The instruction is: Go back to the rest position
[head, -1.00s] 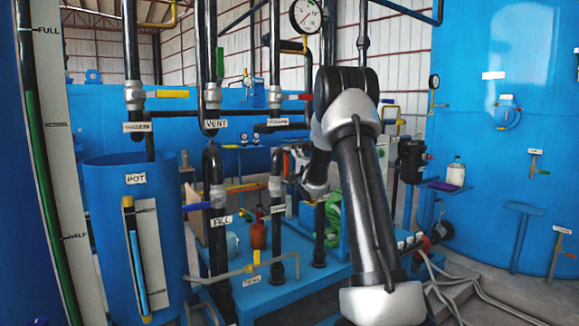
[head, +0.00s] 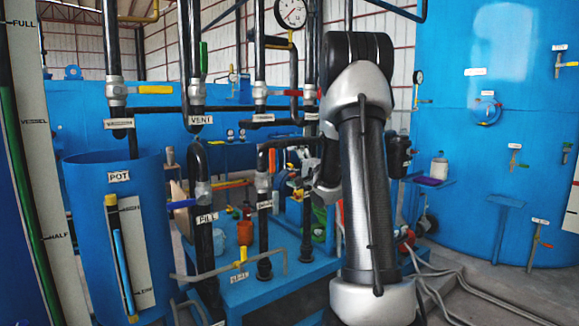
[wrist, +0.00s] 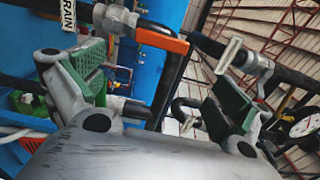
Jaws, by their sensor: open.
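My arm rises at the right of centre in the head view, its elbow high and its forearm hidden behind the upper link. My gripper is mostly hidden there by my own arm. In the wrist view my gripper (wrist: 160,88) is open, its two green-padded fingers wide apart with nothing held between them. Beyond the fingers a dark pipe and an orange valve handle (wrist: 161,39) show. They look apart from the fingers, though the distance is hard to judge.
The blue pot (head: 85,235) stands at the left. Vertical pipes with the green vent handle (head: 203,60), a yellow handle (head: 155,90) and a pressure gauge (head: 291,12) stand left of my arm. A large blue tank (head: 460,130) fills the right. Hoses (head: 470,294) lie on the floor.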

